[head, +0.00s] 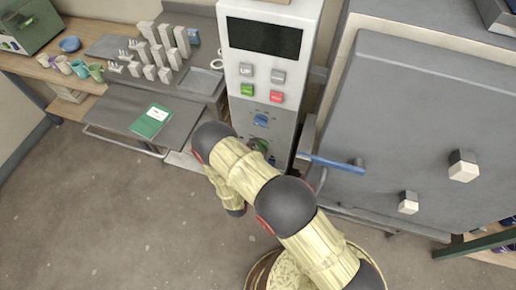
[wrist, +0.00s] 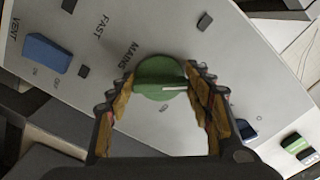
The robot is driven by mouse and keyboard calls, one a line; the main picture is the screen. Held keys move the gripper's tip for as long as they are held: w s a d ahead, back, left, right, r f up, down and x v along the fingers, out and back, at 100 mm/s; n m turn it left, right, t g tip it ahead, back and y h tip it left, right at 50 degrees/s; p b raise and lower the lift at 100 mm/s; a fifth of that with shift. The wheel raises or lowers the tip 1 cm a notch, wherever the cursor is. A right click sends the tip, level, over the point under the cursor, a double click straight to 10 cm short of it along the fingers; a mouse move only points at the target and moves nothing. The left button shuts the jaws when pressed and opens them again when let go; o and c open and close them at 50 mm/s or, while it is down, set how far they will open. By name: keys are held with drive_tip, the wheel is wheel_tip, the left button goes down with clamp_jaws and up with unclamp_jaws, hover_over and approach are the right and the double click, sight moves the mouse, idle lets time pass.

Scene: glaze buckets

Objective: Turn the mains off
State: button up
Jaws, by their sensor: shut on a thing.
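The mains switch is a round green knob (wrist: 158,76) with a white pointer line, on a light grey panel beside the printed word MAINS. In the wrist view the pointer line points to the right. My gripper (wrist: 163,90) has its two ridged fingers on either side of the knob and is shut on it. In the head view a bit of the green knob (head: 262,145) shows low on the front of the kiln controller (head: 266,100), just past my arm. My arm hides the gripper there.
A blue knob (head: 261,120) sits above, under green, red and grey buttons. In the wrist view a blue rocker (wrist: 46,52) is near the word VENT. The grey kiln door with its blue handle (head: 335,163) stands to the right. A shelf with a green book (head: 151,121) is left.

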drive_tip(key=shift+n, duration=0.5)
drive_tip(key=shift+f, duration=0.1)
drive_tip(key=o, duration=1.2)
drive_tip(key=shift+c, duration=0.2)
drive_tip(key=shift+s+a, duration=0.1)
drive_tip(key=v, duration=1.1)
drive_tip(key=shift+s, duration=0.4)
drive_tip(key=shift+a, duration=0.1)
